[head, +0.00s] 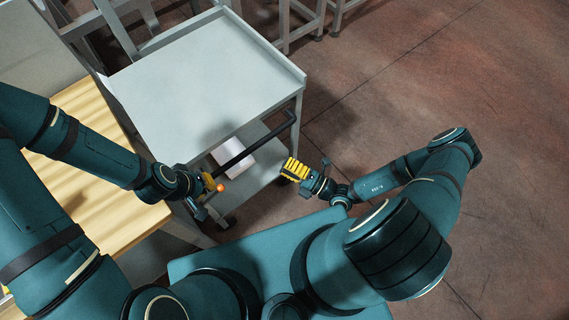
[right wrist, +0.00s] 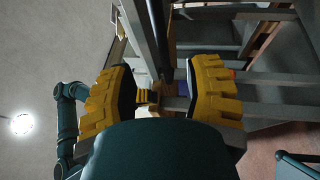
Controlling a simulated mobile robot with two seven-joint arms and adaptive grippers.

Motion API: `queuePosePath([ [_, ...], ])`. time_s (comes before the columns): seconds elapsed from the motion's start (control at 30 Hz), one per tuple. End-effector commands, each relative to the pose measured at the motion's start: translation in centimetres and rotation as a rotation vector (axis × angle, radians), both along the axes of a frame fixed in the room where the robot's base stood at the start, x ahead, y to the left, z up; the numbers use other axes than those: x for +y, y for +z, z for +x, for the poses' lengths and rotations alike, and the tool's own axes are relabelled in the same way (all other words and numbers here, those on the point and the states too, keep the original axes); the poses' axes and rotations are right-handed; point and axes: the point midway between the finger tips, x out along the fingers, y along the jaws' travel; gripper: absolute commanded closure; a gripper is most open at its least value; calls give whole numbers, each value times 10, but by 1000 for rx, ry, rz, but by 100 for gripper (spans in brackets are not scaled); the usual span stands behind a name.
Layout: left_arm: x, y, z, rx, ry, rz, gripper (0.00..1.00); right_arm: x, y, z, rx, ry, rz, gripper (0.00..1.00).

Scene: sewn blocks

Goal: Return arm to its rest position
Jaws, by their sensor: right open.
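My right gripper (head: 292,168) is held out over the floor, to the right of the cart's handle, with its yellow fingers pointing up and left. The right wrist view shows its two ribbed yellow fingers (right wrist: 163,92) wide apart, with nothing gripped between them. My left gripper (head: 210,184) is near the cart's front left corner, left of the handle. A small orange round thing (head: 221,187) shows at its fingertips; whether it is held cannot be told. The left gripper's yellow parts also appear small between the right fingers in the right wrist view.
A grey cart (head: 200,75) with an empty top and a black handle (head: 255,145) stands ahead. A white item (head: 235,158) lies on its lower shelf. A wooden table (head: 105,170) is at left. The floor (head: 430,100) at right is clear; metal frames stand at the back.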

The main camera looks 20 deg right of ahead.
Motion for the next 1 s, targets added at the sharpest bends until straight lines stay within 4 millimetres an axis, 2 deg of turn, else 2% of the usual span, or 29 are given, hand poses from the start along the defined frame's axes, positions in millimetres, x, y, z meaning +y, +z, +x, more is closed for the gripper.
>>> queuePosePath([
  [0.37, 0, 0, 0, 0, 0, 0, 100, 1, 0, 0, -2, 5, -4, 50],
  [0.47, 0, -2, 0, 0, 0, 0, 100, 12, 2, -5, -29, 75, -55, 50],
  [0.57, 0, -6, -1, 2, -2, 0, 100, 38, 4, -22, -113, 261, -201, 50],
  [0.7, -1, -14, -2, 4, -3, 1, 100, 71, 0, -69, -381, 663, -528, 50],
  [0.77, -1, -18, -2, 6, -4, 0, 100, 73, -5, -87, -536, 835, -674, 50],
  [0.83, -1, -22, -3, 7, -5, 0, 100, 68, -12, -104, -738, 1022, -837, 50],
  [0.9, -1, -26, -3, 9, -6, 1, 100, 58, -18, -111, -964, 1193, -991, 50],
  [1.0, -2, -31, -4, 10, -8, 1, 100, 40, -22, -106, -1326, 1400, -1192, 50],
])
